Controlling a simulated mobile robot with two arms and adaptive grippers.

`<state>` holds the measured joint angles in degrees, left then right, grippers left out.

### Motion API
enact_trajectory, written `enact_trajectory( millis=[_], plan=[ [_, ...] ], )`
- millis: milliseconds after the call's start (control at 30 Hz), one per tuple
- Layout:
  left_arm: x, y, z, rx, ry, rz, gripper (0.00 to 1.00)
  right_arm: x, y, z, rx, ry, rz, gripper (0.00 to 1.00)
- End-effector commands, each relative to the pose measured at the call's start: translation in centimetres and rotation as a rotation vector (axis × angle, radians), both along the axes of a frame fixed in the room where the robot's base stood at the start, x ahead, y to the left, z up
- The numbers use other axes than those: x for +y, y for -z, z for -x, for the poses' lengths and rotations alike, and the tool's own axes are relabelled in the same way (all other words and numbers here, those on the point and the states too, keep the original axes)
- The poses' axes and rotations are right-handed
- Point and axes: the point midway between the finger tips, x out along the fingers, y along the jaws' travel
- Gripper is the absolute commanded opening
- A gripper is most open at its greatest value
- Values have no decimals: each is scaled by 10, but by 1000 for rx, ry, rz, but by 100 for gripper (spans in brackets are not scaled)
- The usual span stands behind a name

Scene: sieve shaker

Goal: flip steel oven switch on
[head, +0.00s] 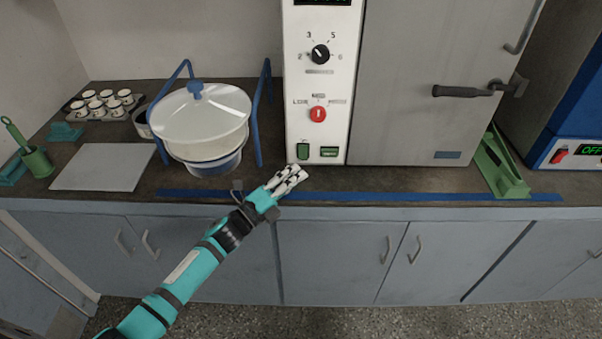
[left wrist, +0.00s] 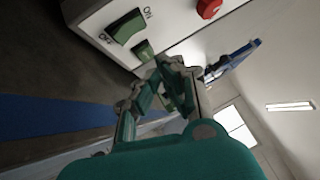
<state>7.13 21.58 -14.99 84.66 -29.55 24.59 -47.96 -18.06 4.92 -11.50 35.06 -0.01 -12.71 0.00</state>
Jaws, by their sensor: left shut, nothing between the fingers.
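The steel oven (head: 420,80) stands on the counter at the centre right, with a white control panel on its left side. Its green switch (head: 303,151) is at the bottom left of that panel, and it also shows in the left wrist view (left wrist: 127,27) between ON and OFF labels. My left gripper (head: 300,172) is shut and empty, just below and in front of the switch. In the left wrist view its fingertips are close to the panel's lower edge, near a smaller green part (left wrist: 144,50). My right gripper is not in view.
A red knob (head: 318,114) and a black dial (head: 320,54) are higher on the panel. A white lidded bowl (head: 202,120) in a blue frame stands left of the oven. A green bracket (head: 502,165) is at the right. A blue strip (head: 400,197) runs along the counter front.

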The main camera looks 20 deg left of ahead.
Motion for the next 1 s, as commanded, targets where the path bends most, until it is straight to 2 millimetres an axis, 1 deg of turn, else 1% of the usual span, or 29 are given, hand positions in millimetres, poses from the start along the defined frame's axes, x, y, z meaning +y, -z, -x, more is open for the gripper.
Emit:
enact_trajectory(
  millis=[100, 300, 433, 600, 733, 1000],
  plan=[
    [10, 4, 16, 3, -2, -2, 0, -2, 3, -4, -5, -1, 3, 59],
    [27, 6, 45, 3, -1, -4, 0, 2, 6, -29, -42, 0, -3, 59],
    [35, 6, 60, 2, 0, -1, 0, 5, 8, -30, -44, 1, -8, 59],
    [40, 6, 68, 1, 0, 0, 0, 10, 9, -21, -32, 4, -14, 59],
    [40, 5, 68, 1, 0, 0, 0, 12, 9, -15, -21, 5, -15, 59],
    [40, 5, 68, 1, -1, 0, 0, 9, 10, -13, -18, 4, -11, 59]
  ],
)
